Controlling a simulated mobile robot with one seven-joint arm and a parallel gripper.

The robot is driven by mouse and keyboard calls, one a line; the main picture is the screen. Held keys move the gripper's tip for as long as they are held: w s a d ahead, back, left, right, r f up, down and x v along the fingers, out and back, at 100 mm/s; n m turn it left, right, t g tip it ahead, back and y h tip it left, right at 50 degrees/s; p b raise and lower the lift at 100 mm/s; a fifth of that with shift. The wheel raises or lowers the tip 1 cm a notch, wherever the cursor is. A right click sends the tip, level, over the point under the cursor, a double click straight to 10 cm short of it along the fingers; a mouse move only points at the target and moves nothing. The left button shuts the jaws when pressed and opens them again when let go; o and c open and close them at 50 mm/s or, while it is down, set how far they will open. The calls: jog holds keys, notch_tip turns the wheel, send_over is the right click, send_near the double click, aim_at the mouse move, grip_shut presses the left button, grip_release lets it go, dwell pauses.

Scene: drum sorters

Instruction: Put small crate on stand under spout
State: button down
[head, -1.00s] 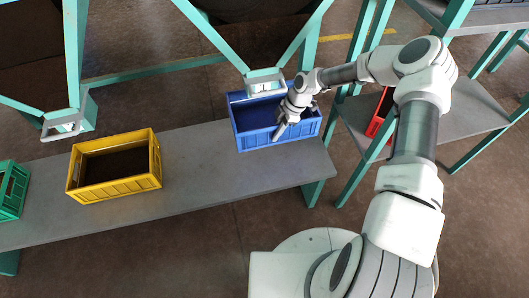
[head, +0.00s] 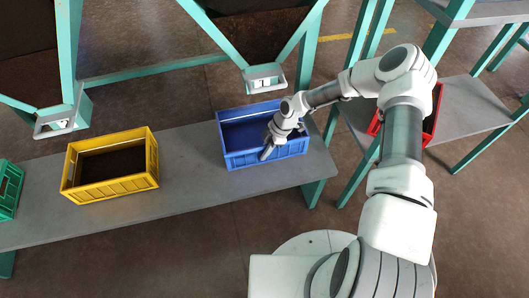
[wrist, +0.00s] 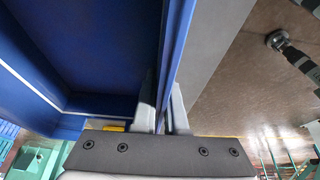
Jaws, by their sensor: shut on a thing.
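A blue crate (head: 236,158) sits on the right part of the long grey stand (head: 195,200), in front of and below a spout (head: 263,77) on a teal frame. My gripper (head: 267,152) is at the crate's near wall, right of its middle. In the wrist view my gripper (wrist: 161,115) has one finger on each side of the blue crate wall (wrist: 178,45) and is shut on it. The crate looks empty and upright. I cannot tell whether its base touches the stand.
A yellow crate (head: 118,190) stands left on the same stand, near another spout (head: 62,118). A green crate (head: 8,203) is at the far left. A red crate (head: 432,125) sits on a separate grey shelf (head: 470,110) at right, partly behind my arm.

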jog(key=shift+f, duration=0.15)
jog(key=c, duration=1)
grip_release()
jog(key=shift+o, duration=0.2)
jog(key=p+v, duration=0.3)
jog(key=v, duration=0.9)
jog(key=shift+d+p, duration=0.1)
jog(key=shift+p, duration=0.25)
jog(key=shift+s, duration=0.1)
